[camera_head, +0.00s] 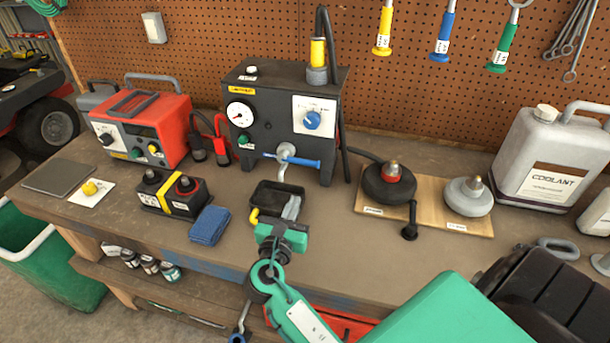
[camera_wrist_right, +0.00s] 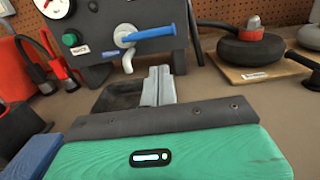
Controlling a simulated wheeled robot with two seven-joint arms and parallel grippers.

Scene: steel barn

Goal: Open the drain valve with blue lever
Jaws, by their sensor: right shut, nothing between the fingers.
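The drain valve (camera_head: 286,156) is on the lower front of a black machine (camera_head: 262,125), with its blue lever (camera_head: 305,162) lying roughly level and pointing right. In the right wrist view the blue lever (camera_wrist_right: 152,32) extends right from the round valve body (camera_wrist_right: 124,36), above a bent grey spout (camera_wrist_right: 128,62). My right gripper (camera_head: 291,207) is shut and empty, over the black tray (camera_head: 262,193) below and in front of the valve. Its closed fingers (camera_wrist_right: 157,86) point toward the machine, apart from the lever. My left gripper is not in view.
A blue cloth (camera_head: 209,225) and a black battery (camera_head: 171,194) lie left of the tray. A wooden board (camera_head: 430,217) with two round weights is on the right. A red charger (camera_head: 141,125) stands left of the machine. A coolant jug (camera_head: 548,155) is at the far right.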

